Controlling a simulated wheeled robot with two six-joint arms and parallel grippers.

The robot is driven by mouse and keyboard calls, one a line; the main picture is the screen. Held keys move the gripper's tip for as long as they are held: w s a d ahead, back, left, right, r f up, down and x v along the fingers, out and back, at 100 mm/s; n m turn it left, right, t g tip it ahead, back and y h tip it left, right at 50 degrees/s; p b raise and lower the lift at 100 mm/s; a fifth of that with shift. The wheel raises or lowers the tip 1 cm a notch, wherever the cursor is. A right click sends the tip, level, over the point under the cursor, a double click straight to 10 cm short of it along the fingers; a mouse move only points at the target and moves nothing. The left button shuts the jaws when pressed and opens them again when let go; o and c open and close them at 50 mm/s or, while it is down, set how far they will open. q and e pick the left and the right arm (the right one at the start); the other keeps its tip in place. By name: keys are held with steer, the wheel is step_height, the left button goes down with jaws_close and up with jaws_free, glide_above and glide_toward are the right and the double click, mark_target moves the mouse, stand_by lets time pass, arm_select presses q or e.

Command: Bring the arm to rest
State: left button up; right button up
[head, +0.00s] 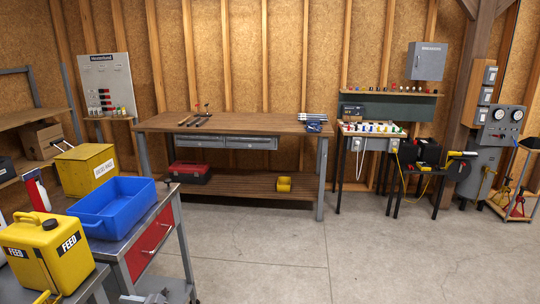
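Neither of my arms can be made out with certainty in the head view, and no gripper fingers are recognisable. A small grey shape (152,298) is cut off by the bottom edge, low beside the cart; I cannot tell what it is.
A cart (150,240) at the left front bears a blue bin (112,208). A yellow FEED can (45,250) and a yellow box (88,170) stand nearby. A wooden workbench (235,124) is at the back. Small tables (375,132) stand right of it. The concrete floor (370,260) is clear at centre and right.

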arm_select(q)
steer(key=s+f+n+h, duration=0.1)
steer(key=s+f+h, duration=0.3)
steer(key=f, duration=0.7)
steer(key=s+f+n+h, duration=0.1)
steer(key=s+f+h, duration=0.35)
steer(key=f, duration=0.75)
steer(key=s+f+n+h, duration=0.2)
steer(key=s+f, duration=0.5)
steer(key=f, duration=0.4)
steer(key=s+d+f+n+h, duration=0.2)
steer(key=s+f+n, duration=0.2)
steer(key=s, duration=0.6)
steer(key=s+d+f+n+h, duration=0.2)
steer(key=s+f+n, duration=0.3)
steer(key=s, duration=0.5)
steer(key=s+d+f+n+h, duration=0.2)
steer(key=s+f+n, duration=0.2)
steer(key=s, duration=0.6)
steer(key=shift+s+f+n, duration=0.3)
steer(key=shift+f+n, duration=0.05)
steer(key=shift+n, duration=0.85)
steer(key=shift+d, duration=0.1)
